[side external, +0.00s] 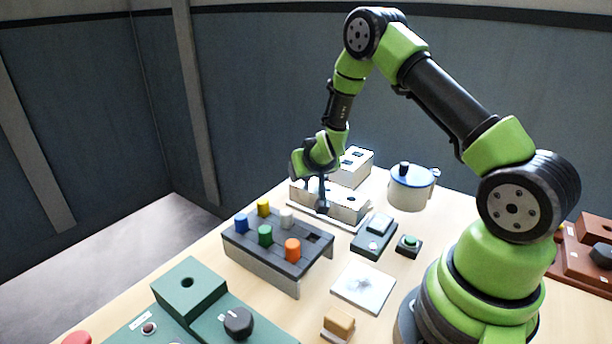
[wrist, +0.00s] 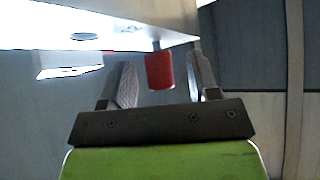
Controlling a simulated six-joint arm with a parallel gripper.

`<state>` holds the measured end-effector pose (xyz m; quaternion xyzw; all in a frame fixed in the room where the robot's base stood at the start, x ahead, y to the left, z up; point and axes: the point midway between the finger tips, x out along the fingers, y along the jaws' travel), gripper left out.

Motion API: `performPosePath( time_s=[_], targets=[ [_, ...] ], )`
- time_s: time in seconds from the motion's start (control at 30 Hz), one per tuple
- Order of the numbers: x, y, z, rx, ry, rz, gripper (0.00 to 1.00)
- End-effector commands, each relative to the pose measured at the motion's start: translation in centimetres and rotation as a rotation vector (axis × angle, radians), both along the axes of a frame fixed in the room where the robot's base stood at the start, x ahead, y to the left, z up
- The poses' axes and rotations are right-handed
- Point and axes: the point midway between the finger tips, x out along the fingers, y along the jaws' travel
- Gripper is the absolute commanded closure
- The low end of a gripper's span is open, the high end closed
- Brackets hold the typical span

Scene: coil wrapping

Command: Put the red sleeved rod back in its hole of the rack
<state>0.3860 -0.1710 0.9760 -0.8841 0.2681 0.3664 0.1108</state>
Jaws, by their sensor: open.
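The red sleeved rod (wrist: 159,71) shows in the wrist view against the edge of a white block (wrist: 95,22). Its red sleeve lies between the fingers of my gripper (wrist: 163,82), with gaps on both sides. My gripper is open. In the side external view my gripper (side external: 322,204) is low at the white stepped block (side external: 347,207); the red rod cannot be made out there. The dark grey rack (side external: 262,250) holds blue, yellow, green, white and orange rods. A dark square hole (side external: 313,238) at its right end is empty.
A white pot with a blue rim (side external: 411,188) stands right of the white block. A green console (side external: 190,290) is in front.

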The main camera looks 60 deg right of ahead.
Motion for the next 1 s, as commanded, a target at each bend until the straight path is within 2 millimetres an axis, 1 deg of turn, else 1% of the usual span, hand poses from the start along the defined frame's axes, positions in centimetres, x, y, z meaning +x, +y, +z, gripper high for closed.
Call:
performPosePath(
  time_s=[0.07,0.1,0.17,0.2,0.3,0.33,0.37,0.57,0.67,0.83,1.0],
  targets=[
    [0.0,0.0,0.0,0.0,0.0,0.0,0.44],
    [0.0,0.0,0.0,0.0,0.0,0.0,0.53],
    [0.0,0.0,0.0,0.0,0.0,0.0,0.67],
    [0.0,0.0,0.0,0.0,0.0,0.0,0.76],
    [0.0,0.0,0.0,0.0,0.0,0.0,0.97],
    [0.0,0.0,0.0,0.0,0.0,0.0,0.97],
    [0.0,0.0,0.0,0.0,0.0,0.0,1.0],
    [0.0,0.0,0.1,-0.001,-0.001,0.0,1.0],
    [0.0,0.0,0.5,-0.001,-0.002,-0.001,1.0],
    [0.0,0.0,2.1,0.0,-0.004,-0.002,1.0],
    [0.1,0.0,4.7,-0.002,-0.006,-0.001,1.0]
  ],
)
